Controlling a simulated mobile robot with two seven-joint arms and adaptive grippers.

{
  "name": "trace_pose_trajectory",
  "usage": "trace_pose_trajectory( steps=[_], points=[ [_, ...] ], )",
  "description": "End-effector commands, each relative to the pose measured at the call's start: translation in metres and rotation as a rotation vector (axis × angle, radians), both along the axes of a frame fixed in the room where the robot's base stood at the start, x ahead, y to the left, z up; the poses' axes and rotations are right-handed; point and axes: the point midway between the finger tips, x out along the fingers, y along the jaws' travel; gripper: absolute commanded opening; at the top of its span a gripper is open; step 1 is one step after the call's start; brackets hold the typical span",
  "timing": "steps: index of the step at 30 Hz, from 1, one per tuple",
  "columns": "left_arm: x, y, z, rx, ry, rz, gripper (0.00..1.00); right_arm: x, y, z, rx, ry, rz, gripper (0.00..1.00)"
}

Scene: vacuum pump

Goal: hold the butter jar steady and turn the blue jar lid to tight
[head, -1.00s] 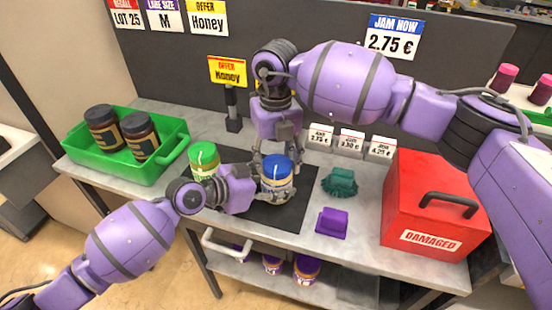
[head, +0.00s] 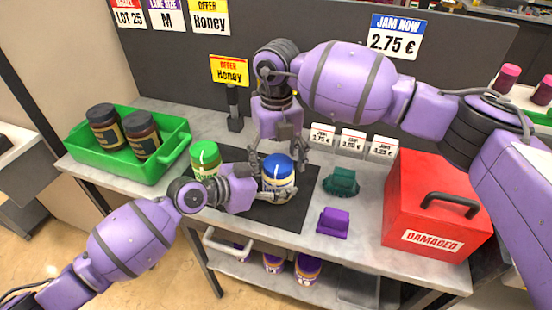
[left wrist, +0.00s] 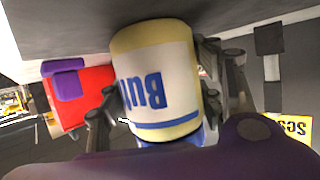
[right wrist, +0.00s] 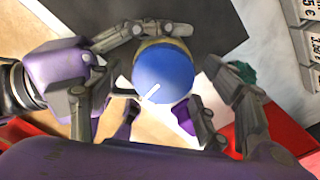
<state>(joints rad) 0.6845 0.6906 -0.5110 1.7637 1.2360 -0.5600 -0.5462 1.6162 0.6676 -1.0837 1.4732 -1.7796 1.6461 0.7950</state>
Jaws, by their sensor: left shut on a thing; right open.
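The butter jar (head: 276,187) stands upright on the black mat (head: 306,205) with its blue lid (head: 278,166) on top. Its label shows upside down in the left wrist view (left wrist: 160,80). My left gripper (head: 272,192) is shut on the jar's body from the left side. My right gripper (head: 278,152) points down just above and behind the lid. Its fingers are spread open around the blue lid in the right wrist view (right wrist: 163,72), with gaps visible to the lid. A pale line marks the lid's top. How tight the lid sits cannot be told.
A green-lidded jar (head: 206,158) stands left of the butter jar, close to my left wrist. A green crate (head: 176,165) holds two dark jars. Teal (head: 342,180) and purple (head: 333,221) objects lie to the right, before a red box (head: 425,215).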

Motion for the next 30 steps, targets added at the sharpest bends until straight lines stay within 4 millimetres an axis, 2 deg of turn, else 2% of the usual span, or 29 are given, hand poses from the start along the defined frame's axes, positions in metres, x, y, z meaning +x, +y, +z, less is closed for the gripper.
trace_pose_trajectory(
  steps=[5,12,18,24,30],
  points=[
    [0.0,0.0,0.0,0.0,0.0,0.001,0.17,0.002,0.0,0.019,0.002,-0.005,0.0,0.71],
    [0.0,0.0,0.0,0.0,0.0,0.001,0.17,0.001,0.0,0.07,0.002,-0.006,0.0,0.71],
    [0.0,0.0,0.0,0.0,0.0,0.001,0.17,0.0,0.0,0.104,0.001,-0.003,0.0,0.71],
    [0.0,0.0,0.0,0.0,0.0,0.001,0.17,0.0,0.0,0.119,0.001,0.0,0.0,0.71],
    [0.0,0.0,0.0,0.0,0.0,0.001,0.17,-0.001,0.0,0.12,0.001,0.0,0.0,0.71]
  ],
)
